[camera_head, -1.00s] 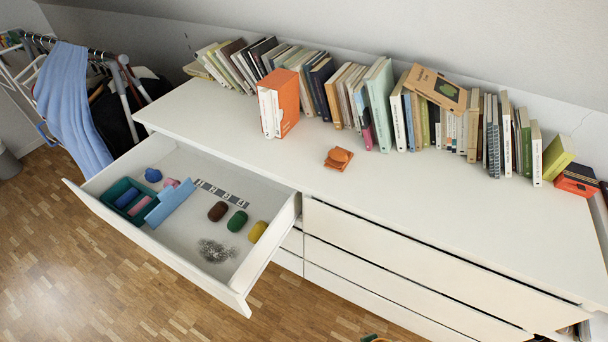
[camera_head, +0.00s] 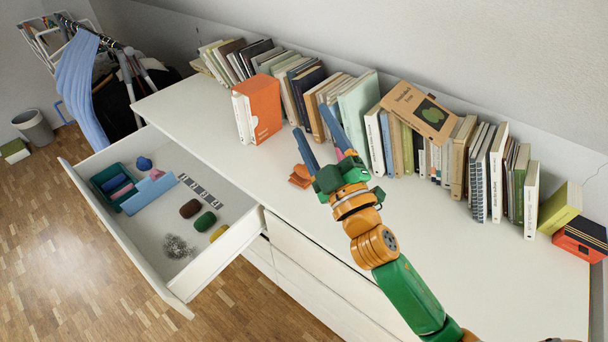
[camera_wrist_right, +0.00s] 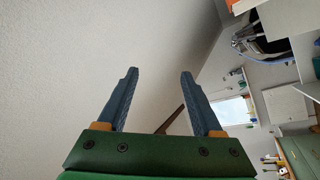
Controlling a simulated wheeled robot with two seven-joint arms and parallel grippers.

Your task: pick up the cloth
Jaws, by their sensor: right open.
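A small crumpled orange cloth (camera_head: 299,178) lies on the white dresser top, seen in the head view. My right gripper (camera_head: 312,119) is open and empty, with its blue fingers reaching up and left in the picture. Its wrist is just right of the cloth in the picture, and the gripper appears raised over the dresser top. In the right wrist view the open fingers (camera_wrist_right: 159,72) point at a bare wall, and the cloth is not seen. My left gripper is not in view.
A row of books (camera_head: 440,150) lines the back, and an orange-and-white book block (camera_head: 257,108) stands left of the gripper. The open drawer (camera_head: 160,229) holds a green tray (camera_head: 101,176) and small items. A blue fabric (camera_head: 77,90) hangs on a rack at left.

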